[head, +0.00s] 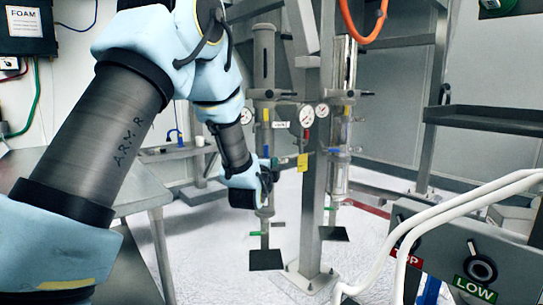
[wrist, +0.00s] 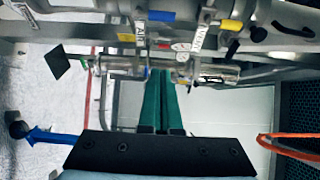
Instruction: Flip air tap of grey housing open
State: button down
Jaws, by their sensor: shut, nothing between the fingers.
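The grey housing (head: 264,55) is an upright cylinder on the left of the metal post, with a gauge and small coloured tap handles below it. My gripper (head: 292,159) is beside its lower pipework. In the wrist view my gripper (wrist: 160,72) has its two green fingers together, with nothing between them. I cannot tell which handle is the air tap, or whether the fingers touch anything.
A second housing (head: 343,65) stands right of the post (head: 314,215), with its own gauge and handles. An orange hose (head: 347,22) hangs above. A metal table (head: 95,180) is at left. A control box (head: 470,255) and white rails are at front right.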

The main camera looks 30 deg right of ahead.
aim_at(266, 152)
jog(key=shift+w, duration=0.1)
jog(key=w+d+p, duration=0.3)
jog(key=w+d, duration=0.1)
jog(key=w, duration=0.6)
jog(key=shift+w+d+p, duration=0.25)
jog(key=shift+d+p, duration=0.1)
jog(key=shift+p, duration=0.05)
jog(key=shift+a+f+b, duration=0.1)
jog(key=shift+f+b, duration=0.05)
jog(key=shift+b, duration=0.3)
